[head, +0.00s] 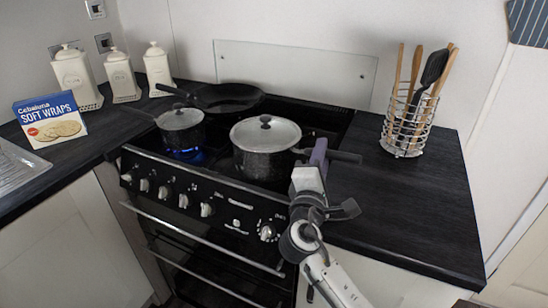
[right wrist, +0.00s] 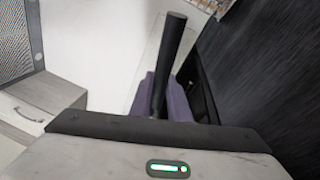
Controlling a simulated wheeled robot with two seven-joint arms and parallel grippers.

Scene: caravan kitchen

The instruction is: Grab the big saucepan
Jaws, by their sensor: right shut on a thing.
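The big saucepan (head: 265,148) is black and speckled with a steel lid and a black knob. It sits upright on the front right of the hob in the head view, and its black handle points right. My right gripper (head: 319,152) is shut on the saucepan's handle, to the right of the pan body. In the right wrist view the dark handle (right wrist: 172,55) runs up between the purple fingers of the gripper (right wrist: 162,100). The pan body is not clear in that view. My left gripper is not in view.
A smaller lidded saucepan (head: 181,128) stands over a blue flame at the front left, with a frying pan (head: 228,97) behind. A wire utensil holder (head: 406,133) stands on the right worktop (head: 420,200). Canisters and a wraps box (head: 50,119) stand left.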

